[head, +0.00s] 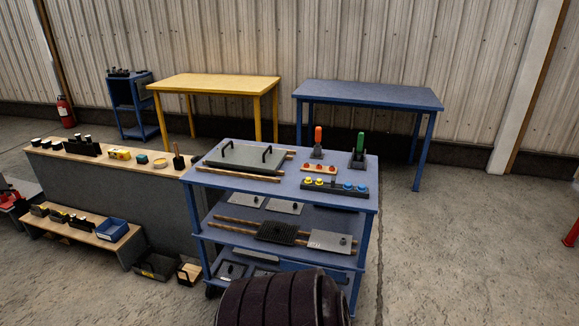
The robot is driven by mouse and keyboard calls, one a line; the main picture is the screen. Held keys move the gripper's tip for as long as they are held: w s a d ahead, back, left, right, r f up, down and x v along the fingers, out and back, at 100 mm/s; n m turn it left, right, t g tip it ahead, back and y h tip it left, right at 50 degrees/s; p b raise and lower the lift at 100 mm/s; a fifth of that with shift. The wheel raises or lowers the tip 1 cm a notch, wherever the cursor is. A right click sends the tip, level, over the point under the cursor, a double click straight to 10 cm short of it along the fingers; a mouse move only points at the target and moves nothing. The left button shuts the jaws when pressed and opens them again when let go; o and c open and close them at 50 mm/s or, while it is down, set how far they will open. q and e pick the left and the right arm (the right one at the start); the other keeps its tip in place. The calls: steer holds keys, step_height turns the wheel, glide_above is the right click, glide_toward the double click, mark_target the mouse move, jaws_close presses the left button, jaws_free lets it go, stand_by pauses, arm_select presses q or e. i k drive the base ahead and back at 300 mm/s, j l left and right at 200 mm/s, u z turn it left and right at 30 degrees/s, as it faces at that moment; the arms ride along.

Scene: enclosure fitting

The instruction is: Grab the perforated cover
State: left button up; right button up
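A dark plate with a fine grid-like surface, which looks like the perforated cover (283,232), lies on the middle shelf of the blue cart (240,182). It rests across wooden strips, with a small dark knob on it. To its right is a light grey plate (330,240) with a dark knob. The upper shelf partly overhangs this space. Neither of my grippers is in view. A dark ribbed part, probably of my own body, fills the bottom centre and hides some of the cart's lower front.
The cart top holds a grey lid with two handles (243,157), button strips (335,186), and red (318,140) and green-handled tools (359,147). A bench with small items (60,158) adjoins at left. Yellow (215,82) and blue tables (370,95) stand behind.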

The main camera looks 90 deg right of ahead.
mark_target(269, 230)
steer(key=z, duration=2.7)
